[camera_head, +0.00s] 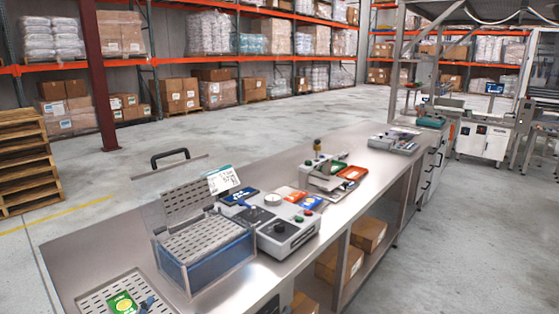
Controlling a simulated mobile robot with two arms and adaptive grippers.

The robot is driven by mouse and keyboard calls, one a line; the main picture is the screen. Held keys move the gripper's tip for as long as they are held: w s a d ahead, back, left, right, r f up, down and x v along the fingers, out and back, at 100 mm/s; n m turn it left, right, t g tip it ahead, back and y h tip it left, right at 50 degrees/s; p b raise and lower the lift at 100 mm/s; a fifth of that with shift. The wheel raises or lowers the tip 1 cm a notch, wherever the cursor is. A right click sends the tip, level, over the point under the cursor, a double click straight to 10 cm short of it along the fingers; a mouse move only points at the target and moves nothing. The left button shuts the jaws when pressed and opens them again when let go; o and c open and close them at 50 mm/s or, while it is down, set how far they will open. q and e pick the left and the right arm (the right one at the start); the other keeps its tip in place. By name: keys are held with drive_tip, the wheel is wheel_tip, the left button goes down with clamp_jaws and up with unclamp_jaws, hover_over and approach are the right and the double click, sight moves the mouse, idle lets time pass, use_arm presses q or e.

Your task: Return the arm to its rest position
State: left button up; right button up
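Neither of my arms nor grippers shows in the head view, so their pose and finger state cannot be seen. A long steel bench (340,205) runs from the lower left toward the upper right. On it stands a clear-sided box (205,265) with a perforated top and a raised clear panel behind it. A grey weighing device (285,232) with a round dial and coloured buttons stands right beside the box.
A perforated tray (90,300) with a green-yellow packet (122,303) lies at the near left. Red and green trays (352,173) lie farther along the bench. Cardboard boxes (368,234) sit on its lower shelf. Wooden pallets (26,165) stand left; floor is open behind.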

use_arm(q)
drive_tip(key=s+d+f+n+g+h, duration=0.15)
drive_tip(key=s+f+n+g, duration=0.35)
drive_tip(key=s+f, duration=0.6)
drive_tip(key=s+d+f+n+g, duration=0.25)
drive_tip(key=s+f+g, duration=0.35)
drive_tip(key=s+f, duration=0.5)
drive_tip(key=s+a+f+g, duration=0.1)
drive_tip(key=s+f, duration=0.1)
drive_tip(key=f, duration=1)
drive_tip(key=s+f+g, duration=0.1)
drive_tip(key=s+f, duration=0.2)
drive_tip(key=f, duration=1)
drive_tip(key=s+a+f+g, duration=0.1)
drive_tip(key=s+a+f, duration=0.2)
drive_tip(key=s+f, duration=1.2)
drive_tip(key=shift+s+f, duration=0.15)
drive_tip(key=shift+s, duration=0.65)
